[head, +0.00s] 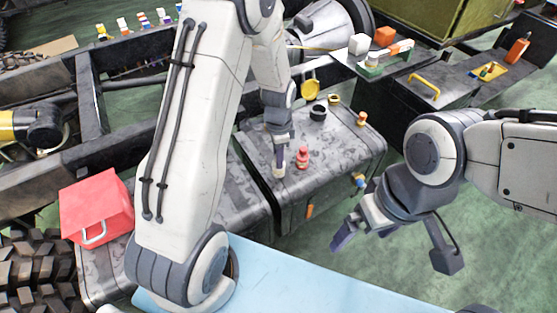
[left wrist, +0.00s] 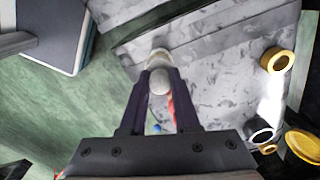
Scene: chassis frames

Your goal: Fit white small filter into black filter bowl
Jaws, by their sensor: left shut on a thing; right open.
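The white small filter (head: 278,171) is between the fingertips of my left gripper (head: 279,158), low over the grey metal box top. It also shows in the left wrist view as a pale rounded piece (left wrist: 160,78) between the two dark fingers; whether it touches the surface, I cannot tell. The black filter bowl (head: 318,113) stands on the same box top, further back and right of my left gripper. In the left wrist view the bowl (left wrist: 259,131) is at the lower right, apart from the filter. My right gripper (head: 344,238) is open and empty over the floor.
A red bottle (head: 302,158) stands just right of my left gripper. A yellow disc (head: 310,88), a brass ring (head: 334,99) and an orange-brass fitting (head: 362,118) are around the bowl. A red toolbox (head: 97,207) is at left, a light-blue surface (head: 300,280) in front.

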